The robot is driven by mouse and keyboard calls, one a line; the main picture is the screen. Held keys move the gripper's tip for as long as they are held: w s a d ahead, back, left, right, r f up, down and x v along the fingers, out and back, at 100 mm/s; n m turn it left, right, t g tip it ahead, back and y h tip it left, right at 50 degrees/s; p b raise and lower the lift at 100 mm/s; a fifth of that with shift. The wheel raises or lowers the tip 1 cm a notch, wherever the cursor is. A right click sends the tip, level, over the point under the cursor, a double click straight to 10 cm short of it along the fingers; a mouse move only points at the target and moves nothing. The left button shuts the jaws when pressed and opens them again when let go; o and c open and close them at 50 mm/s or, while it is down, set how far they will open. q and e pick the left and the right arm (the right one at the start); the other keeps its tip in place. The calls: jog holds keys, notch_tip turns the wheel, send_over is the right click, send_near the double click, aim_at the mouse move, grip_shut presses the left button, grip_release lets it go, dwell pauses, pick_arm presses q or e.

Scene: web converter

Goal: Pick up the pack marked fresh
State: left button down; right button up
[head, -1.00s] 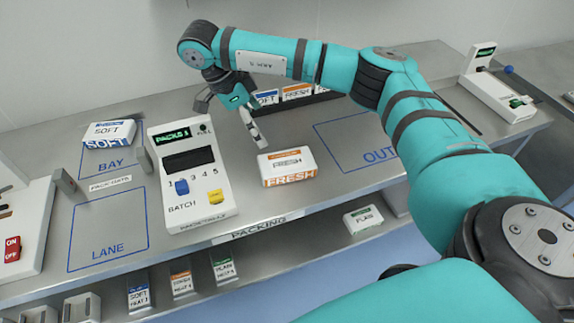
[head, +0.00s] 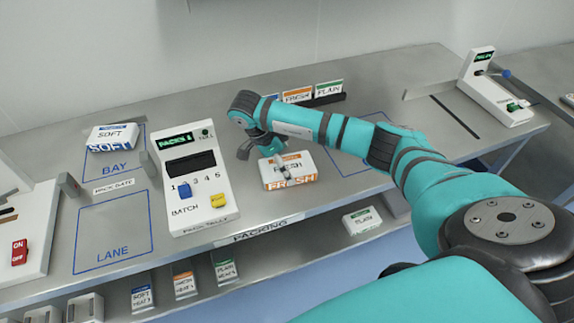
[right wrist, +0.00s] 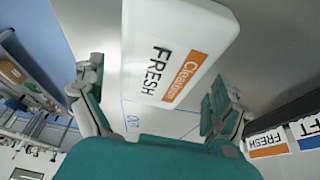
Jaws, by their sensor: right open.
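The pack marked FRESH (head: 301,163), white with an orange printed band, lies on the metal table right of the batch counter. My right gripper (head: 265,163) is over the left part of this pack, with one finger in front of its top face. In the right wrist view the pack (right wrist: 185,45) shows large, with its orange label and FRESH lettering between the two spread fingers of the gripper (right wrist: 155,88). The fingers are open, and I see no contact with the pack. My left gripper is not in view.
A SOFT pack (head: 112,137) sits in the BAY area at left. The counter (head: 190,180) stands close left of the FRESH pack. Label cards (head: 328,89) stand behind my right arm. A PLAIN pack (head: 362,220) lies on the lower shelf. The LANE area (head: 112,230) is empty.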

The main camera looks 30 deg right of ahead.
jog(key=shift+x, duration=1.15)
jog(key=c, duration=1.2)
